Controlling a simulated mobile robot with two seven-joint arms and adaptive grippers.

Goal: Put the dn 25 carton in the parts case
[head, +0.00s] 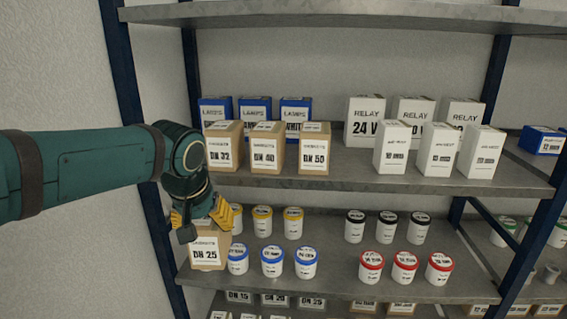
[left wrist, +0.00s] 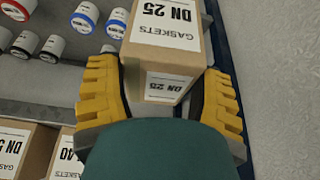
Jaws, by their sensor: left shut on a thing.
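The DN 25 carton (head: 207,257) is a brown gaskets box with a white label. In the head view it hangs below my left gripper (head: 207,222), in front of the left end of the middle shelf. In the left wrist view the DN 25 carton (left wrist: 160,60) sits between the two yellow fingers of my left gripper (left wrist: 160,95), which is shut on it. Whether its underside touches the shelf I cannot tell. The parts case is not in view. My right gripper is not in view.
The upper shelf (head: 340,175) holds DN 32, DN 40 and DN 50 cartons (head: 267,150), blue lamp boxes and white relay boxes (head: 413,120). Jars with blue lids (head: 272,262) stand just right of the held carton. A dark blue rack post (head: 140,130) is close on the left.

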